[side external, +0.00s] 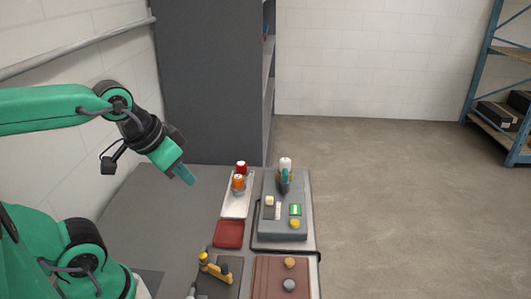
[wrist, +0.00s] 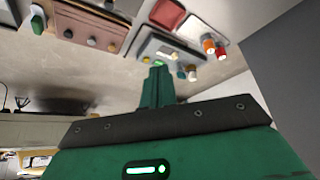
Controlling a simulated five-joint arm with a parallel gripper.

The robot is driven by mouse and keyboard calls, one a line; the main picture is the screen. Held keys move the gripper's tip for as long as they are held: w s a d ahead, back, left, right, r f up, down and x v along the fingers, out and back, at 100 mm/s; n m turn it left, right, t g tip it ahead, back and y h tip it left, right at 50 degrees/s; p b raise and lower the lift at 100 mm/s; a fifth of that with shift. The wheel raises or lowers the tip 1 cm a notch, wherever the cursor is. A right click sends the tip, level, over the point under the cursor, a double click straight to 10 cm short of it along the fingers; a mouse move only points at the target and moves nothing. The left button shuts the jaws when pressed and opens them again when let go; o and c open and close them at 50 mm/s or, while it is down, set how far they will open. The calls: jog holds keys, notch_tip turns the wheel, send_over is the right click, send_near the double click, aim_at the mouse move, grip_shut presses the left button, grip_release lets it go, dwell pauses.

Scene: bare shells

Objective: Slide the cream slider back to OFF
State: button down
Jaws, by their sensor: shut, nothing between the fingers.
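The grey control panel (side external: 283,231) lies on the right side of the table. A small cream block (side external: 269,201), which looks like the cream slider, sits near the panel's left edge beside a pale strip (side external: 278,211). Its exact position along its track and any OFF mark are too small to read. My gripper (side external: 189,180) is shut and empty, raised to the left of the panel and apart from it. In the wrist view my shut fingers (wrist: 157,72) cover part of the panel (wrist: 148,44), and I cannot pick out the slider there for sure.
The panel also carries a yellow knob (side external: 295,224), a green-and-white display (side external: 295,210) and an upright teal-and-white part (side external: 284,175). A white tray with red and orange knobs (side external: 238,183), a dark red tray (side external: 229,234) and a brown board (side external: 268,277) stand close by. The table's left is bare.

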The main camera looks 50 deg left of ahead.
jog(key=c, duration=1.6)
grip_release()
jog(key=o, duration=0.3)
jog(key=shift+w+r, duration=0.1)
jog(key=shift+w, duration=0.1)
jog(key=w+a+f+n+g, duration=0.1)
jog(key=w+n+g, duration=0.1)
jog(key=w, duration=0.5)
jog(key=w+f+n+g, duration=0.1)
jog(key=w+n, duration=0.2)
jog(key=w, duration=0.3)
jog(key=w+f+n, duration=0.1)
jog(key=w+f, duration=0.2)
jog(key=w, duration=0.1)
jog(key=w+a+f+n+g, duration=0.1)
jog(key=w+f, duration=0.2)
jog(key=f, duration=0.1)
jog(key=w+a+f+n+g, duration=0.1)
jog(key=w+f, duration=0.2)
jog(key=w, duration=0.1)
jog(key=shift+w+f+n, duration=0.25)
jog(key=shift+w+n, duration=0.1)
jog(key=shift+n, duration=0.05)
jog(key=shift+w+f+g, duration=0.2)
jog(key=shift+f+g, duration=0.1)
jog(key=shift+f, duration=0.05)
